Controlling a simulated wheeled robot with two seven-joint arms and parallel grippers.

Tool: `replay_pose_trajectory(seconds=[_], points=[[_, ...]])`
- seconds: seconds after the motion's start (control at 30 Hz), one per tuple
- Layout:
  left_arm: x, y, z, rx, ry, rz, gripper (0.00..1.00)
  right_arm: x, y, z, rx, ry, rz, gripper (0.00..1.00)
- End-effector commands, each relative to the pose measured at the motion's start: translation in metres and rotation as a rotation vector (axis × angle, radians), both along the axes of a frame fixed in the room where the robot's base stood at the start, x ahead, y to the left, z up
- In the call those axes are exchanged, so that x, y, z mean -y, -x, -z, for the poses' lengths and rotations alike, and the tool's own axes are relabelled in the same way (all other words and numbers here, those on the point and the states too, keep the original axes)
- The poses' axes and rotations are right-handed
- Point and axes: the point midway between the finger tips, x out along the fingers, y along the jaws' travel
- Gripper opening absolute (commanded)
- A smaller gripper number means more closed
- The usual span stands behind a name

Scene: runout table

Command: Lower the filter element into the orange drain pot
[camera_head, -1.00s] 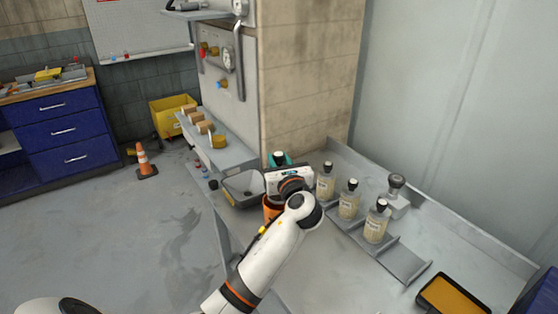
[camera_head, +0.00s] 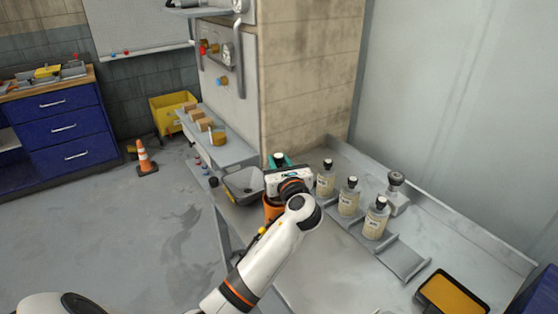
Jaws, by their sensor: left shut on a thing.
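The orange drain pot (camera_head: 271,211) stands on the grey runout table (camera_head: 330,262). It is partly covered by my left gripper and wrist. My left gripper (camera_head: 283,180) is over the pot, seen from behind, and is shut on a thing. Its fingertips and most of what it holds are hidden, so I cannot tell how far the filter element is above or inside the pot. My right gripper is not in view.
A teal item with a dark top (camera_head: 279,160) is just behind the gripper. A grey tray (camera_head: 243,186) is to the left. Labelled bottles (camera_head: 349,198) stand in a row to the right, near a grey-capped item (camera_head: 396,193). A yellow-orange tray (camera_head: 452,293) lies front right.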

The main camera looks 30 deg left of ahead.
Motion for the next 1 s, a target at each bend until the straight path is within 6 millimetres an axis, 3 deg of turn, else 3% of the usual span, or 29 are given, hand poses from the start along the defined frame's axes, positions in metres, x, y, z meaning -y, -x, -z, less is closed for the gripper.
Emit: replay_pose_trajectory(seconds=[1.0], points=[[0.0, 0.0, 0.042, -0.001, -0.002, 0.001, 0.0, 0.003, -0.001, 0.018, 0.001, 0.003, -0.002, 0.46]])
